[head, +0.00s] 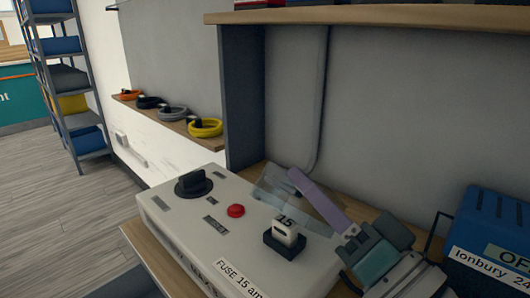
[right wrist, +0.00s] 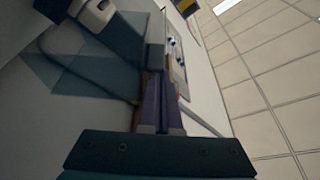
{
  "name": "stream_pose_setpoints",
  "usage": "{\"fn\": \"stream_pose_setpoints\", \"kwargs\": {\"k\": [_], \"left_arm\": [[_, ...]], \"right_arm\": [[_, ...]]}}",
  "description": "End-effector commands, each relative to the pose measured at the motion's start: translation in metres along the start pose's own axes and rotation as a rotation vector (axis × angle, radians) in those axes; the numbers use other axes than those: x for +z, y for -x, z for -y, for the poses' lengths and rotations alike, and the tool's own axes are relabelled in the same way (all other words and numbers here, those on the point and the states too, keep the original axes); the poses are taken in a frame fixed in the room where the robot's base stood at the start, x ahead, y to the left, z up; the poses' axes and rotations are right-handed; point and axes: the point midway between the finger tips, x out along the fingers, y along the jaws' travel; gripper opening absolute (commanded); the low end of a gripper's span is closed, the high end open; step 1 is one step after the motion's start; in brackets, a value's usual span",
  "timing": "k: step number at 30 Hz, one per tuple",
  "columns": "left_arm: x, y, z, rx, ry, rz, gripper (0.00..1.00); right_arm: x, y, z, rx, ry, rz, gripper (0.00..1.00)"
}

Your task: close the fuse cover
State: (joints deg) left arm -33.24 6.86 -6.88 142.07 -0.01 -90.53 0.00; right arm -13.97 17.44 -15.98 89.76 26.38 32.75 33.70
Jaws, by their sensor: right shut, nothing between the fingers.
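The fuse cover (head: 272,187) is a clear panel at the back edge of the white fuse box (head: 165,228). It stands tilted up behind the fuse, open. It also shows as a bluish see-through sheet in the right wrist view (right wrist: 85,68). A white fuse (head: 285,232) marked 15 sits upright in a black holder (head: 284,247), uncovered. My right gripper (head: 293,173) has purple fingers, shut and empty, with the tips at the cover's upper area. I cannot tell if they touch it. My left gripper is out of view.
The box also carries a black knob (head: 193,183) and a red button (head: 236,211). A blue bin (head: 492,232) stands at the right. A grey upright panel (head: 243,95) and wall are behind. Coiled cables (head: 205,128) lie on a shelf at the left.

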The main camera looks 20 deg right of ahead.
Motion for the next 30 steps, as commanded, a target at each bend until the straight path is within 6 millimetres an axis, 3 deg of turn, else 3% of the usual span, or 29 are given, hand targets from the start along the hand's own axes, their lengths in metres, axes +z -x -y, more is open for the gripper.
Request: {"fn": "stream_pose_setpoints", "kwargs": {"k": [6,15,30], "left_arm": [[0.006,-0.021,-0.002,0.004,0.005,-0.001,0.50],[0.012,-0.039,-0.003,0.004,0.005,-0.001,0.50],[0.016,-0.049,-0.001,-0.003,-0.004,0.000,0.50]], "right_arm": [[0.028,0.010,0.001,-0.064,0.186,0.001,0.00],[0.054,0.019,0.002,-0.135,0.390,0.001,0.00],[0.067,0.024,0.001,-0.178,0.514,0.001,0.00]]}}
